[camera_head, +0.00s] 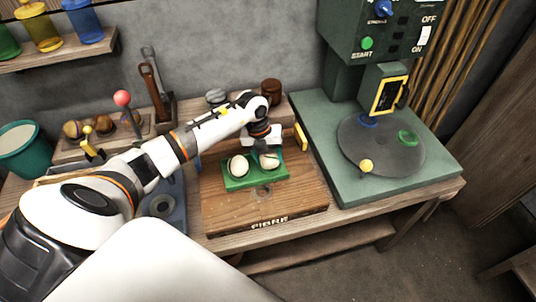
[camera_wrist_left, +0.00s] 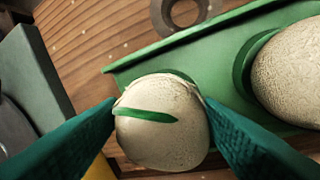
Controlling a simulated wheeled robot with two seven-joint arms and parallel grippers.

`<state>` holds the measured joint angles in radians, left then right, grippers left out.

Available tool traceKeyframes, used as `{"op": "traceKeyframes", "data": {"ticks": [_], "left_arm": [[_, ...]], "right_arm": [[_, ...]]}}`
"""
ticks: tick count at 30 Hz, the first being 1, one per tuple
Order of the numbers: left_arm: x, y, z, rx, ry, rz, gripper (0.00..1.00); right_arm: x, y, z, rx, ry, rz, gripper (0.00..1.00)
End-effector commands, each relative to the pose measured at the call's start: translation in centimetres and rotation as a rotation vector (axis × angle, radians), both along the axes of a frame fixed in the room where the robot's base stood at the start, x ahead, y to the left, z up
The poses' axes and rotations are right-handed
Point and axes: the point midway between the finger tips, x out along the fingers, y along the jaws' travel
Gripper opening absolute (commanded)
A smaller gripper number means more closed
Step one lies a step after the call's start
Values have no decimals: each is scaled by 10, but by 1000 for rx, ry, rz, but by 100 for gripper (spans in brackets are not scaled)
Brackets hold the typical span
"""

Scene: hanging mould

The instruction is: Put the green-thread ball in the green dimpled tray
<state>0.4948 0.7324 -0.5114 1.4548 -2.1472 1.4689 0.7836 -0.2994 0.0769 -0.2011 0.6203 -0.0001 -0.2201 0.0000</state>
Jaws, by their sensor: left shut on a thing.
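The green dimpled tray (camera_head: 256,182) lies on the wooden board, and part of it shows in the left wrist view (camera_wrist_left: 185,45). My left gripper (camera_head: 266,156) is over the tray's right part, pointing down. In the left wrist view its teal fingers are shut on the green-thread ball (camera_wrist_left: 160,130), a cream ball with a green strip across it. The ball is at or just above a green dimple rim; I cannot tell whether it touches. Another cream ball (camera_head: 238,165) sits in the tray's left dimple and shows at the right of the wrist view (camera_wrist_left: 290,72). My right gripper is not in view.
The wooden board (camera_head: 225,212) has a round hole in front of the tray. A green machine with a round grey plate (camera_head: 380,150) stands at the right. A rack with several balls (camera_head: 100,137) and a red-knobbed lever (camera_head: 122,98) are at the left.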

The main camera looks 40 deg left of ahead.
Motion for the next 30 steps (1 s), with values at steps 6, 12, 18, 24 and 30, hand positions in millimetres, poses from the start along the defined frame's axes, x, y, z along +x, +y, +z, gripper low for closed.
{"op": "traceKeyframes", "data": {"ticks": [6,12,18,24,30], "left_arm": [[0,0,0,0,-1,0,69],[0,0,0,0,-1,0,83],[0,1,2,0,-1,0,83],[-1,6,27,2,-6,-1,83],[-6,14,69,4,-5,0,83]], "right_arm": [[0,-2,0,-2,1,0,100],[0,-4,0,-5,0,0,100],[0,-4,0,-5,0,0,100],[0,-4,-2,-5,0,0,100],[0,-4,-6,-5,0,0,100]]}}
